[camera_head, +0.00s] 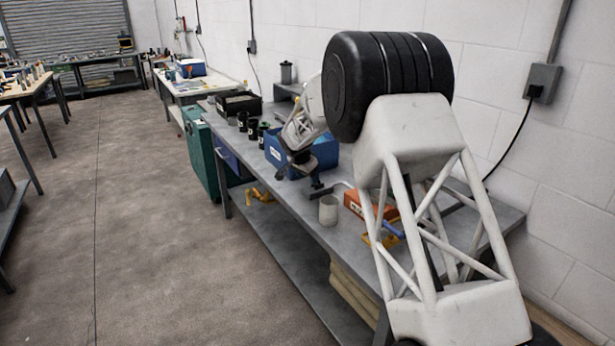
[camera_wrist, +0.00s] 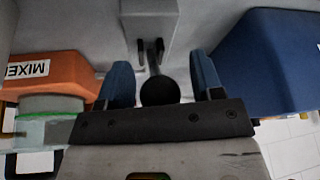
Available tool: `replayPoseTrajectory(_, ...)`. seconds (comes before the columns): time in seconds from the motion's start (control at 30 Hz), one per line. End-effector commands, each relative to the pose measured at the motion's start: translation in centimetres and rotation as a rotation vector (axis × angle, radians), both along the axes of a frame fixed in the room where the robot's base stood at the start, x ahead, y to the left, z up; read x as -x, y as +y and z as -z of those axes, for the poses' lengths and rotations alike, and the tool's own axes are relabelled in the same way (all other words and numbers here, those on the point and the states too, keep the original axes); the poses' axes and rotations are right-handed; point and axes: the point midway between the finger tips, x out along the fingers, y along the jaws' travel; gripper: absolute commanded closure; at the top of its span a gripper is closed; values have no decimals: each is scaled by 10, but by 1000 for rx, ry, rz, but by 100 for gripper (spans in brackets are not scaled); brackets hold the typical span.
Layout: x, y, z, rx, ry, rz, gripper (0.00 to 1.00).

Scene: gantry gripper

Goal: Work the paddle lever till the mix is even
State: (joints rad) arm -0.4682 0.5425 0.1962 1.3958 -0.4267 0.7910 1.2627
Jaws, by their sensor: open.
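The paddle lever's round black knob (camera_wrist: 160,90) is between the two blue fingers of my gripper (camera_wrist: 162,66) in the wrist view. The fingers are open, with a narrow gap on each side of the knob. The lever's thin stem runs from the knob toward a grey housing (camera_wrist: 150,22). An orange box (camera_wrist: 48,68) with a partly visible "MIXE" label is left of the fingers. In the head view, my gripper (camera_head: 298,162) is low over the bench; its fingertips and the knob are hard to make out there. The mix itself cannot be seen.
A blue bin (camera_head: 325,148) stands close behind my gripper; it also fills the wrist view's right (camera_wrist: 265,60). A pale cup (camera_head: 328,210) and the orange box (camera_head: 360,206) are on the near bench (camera_head: 285,208). Dark jars (camera_head: 253,130) stand farther along.

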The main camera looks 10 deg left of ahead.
Motion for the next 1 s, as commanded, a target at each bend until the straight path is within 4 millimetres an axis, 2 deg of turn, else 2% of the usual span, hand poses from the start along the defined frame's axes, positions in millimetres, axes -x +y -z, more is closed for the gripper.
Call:
replayPoseTrajectory(0.23, 0, 0, 0, 0, 0, 0, 40)
replayPoseTrajectory(0.63, 0, 0, 0, 0, 0, 0, 100)
replayPoseTrajectory(1.0, -1, -1, -1, -13, 13, -1, 100)
